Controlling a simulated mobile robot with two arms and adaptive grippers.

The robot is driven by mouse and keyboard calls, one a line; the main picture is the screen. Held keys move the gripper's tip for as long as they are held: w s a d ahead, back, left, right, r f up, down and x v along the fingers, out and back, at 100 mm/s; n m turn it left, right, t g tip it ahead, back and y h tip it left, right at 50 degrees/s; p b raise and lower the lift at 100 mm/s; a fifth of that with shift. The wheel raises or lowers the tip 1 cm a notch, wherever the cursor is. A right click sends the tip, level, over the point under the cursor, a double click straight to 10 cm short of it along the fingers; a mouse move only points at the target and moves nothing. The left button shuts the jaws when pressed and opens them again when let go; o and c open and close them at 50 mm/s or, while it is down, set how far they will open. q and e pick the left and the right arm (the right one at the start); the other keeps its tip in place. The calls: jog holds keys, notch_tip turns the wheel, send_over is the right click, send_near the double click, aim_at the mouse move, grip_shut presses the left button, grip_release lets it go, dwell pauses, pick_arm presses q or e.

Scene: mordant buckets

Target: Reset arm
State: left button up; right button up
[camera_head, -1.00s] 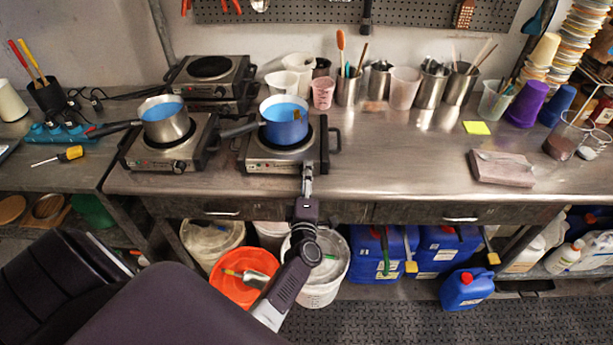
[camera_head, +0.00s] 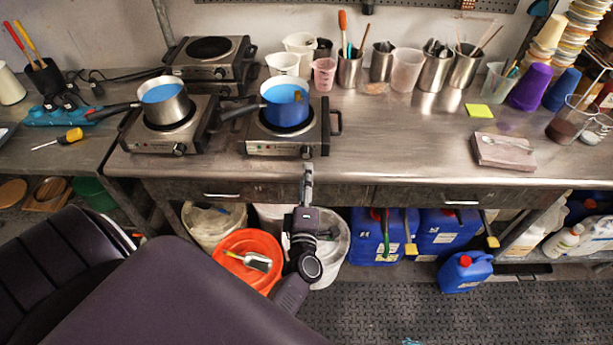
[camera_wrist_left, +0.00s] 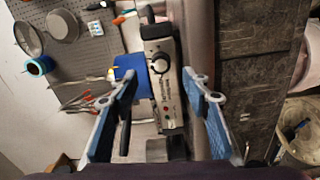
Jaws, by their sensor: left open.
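My left gripper (camera_head: 308,172) is in front of the steel bench's front edge, just below the right-hand hot plate (camera_head: 284,146). In the left wrist view its two blue-padded fingers (camera_wrist_left: 162,95) are spread apart with nothing held between them. The hot plate's front with its black knob (camera_wrist_left: 160,63) shows between and beyond the fingers. A blue pot (camera_head: 285,105) holding blue liquid stands on that hot plate, apart from the gripper. My right gripper is in neither view.
A steel pot (camera_head: 165,103) of blue liquid stands on the left hot plate (camera_head: 160,146). Below the bench are an orange bucket (camera_head: 245,245), white buckets and blue canisters (camera_head: 375,236).

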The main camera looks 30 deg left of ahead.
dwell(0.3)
